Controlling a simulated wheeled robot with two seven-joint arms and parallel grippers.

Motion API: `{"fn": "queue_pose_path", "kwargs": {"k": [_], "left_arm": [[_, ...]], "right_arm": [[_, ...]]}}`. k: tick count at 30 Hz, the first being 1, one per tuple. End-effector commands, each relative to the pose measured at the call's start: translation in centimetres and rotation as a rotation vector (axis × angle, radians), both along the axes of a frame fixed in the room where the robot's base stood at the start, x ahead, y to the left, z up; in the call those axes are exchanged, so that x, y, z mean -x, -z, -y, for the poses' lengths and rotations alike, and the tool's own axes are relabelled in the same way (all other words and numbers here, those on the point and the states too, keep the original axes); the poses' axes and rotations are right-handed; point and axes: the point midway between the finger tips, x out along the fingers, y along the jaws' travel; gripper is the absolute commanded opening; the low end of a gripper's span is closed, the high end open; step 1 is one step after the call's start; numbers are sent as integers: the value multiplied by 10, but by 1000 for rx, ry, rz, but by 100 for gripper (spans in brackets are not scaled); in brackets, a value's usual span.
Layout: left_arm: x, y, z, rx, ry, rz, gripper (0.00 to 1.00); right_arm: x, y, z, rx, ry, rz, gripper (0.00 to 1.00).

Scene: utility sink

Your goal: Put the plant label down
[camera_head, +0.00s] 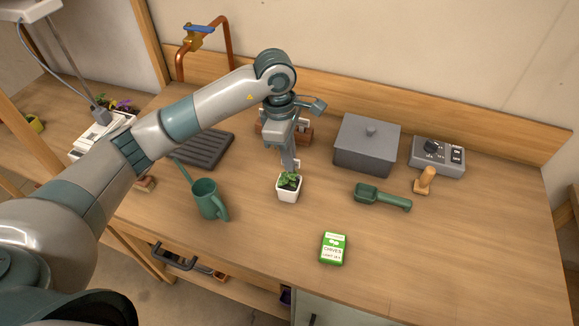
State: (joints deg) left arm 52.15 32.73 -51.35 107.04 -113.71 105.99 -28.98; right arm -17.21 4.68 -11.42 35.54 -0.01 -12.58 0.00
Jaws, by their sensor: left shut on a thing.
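My left gripper (289,163) points down just above the small plant in a white square pot (289,190). It is shut on the plant label (297,163), a small whitish piece that shows only partly beside the fingers. The fingers hide the rest, and I cannot tell whether the label's lower end touches the plant or soil. The pot stands upright on the wooden bench. My right gripper is not in view.
A green watering can (207,199) stands left of the pot, and a green scoop (381,197) lies to its right. A green chives packet (333,248) lies in front. A grey lidded box (367,146), a grey control box (438,156) and a wooden-handled tool (425,180) are farther right. The front right bench is clear.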

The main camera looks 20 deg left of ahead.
Motion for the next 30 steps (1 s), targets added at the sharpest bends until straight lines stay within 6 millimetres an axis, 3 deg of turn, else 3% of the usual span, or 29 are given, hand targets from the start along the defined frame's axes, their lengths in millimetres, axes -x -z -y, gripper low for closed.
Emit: {"fn": "queue_pose_path", "kwargs": {"k": [12, 25, 28, 30], "left_arm": [[1, 37, 0, 0, 0, -2, 0], [0, 42, 0, -1, 0, 0, 0], [0, 41, 0, -1, 0, 0, 24], [0, 41, 0, -1, 0, -1, 24]], "right_arm": [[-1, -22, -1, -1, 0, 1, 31], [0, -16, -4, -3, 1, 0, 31], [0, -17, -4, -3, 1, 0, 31], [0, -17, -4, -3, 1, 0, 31]]}}
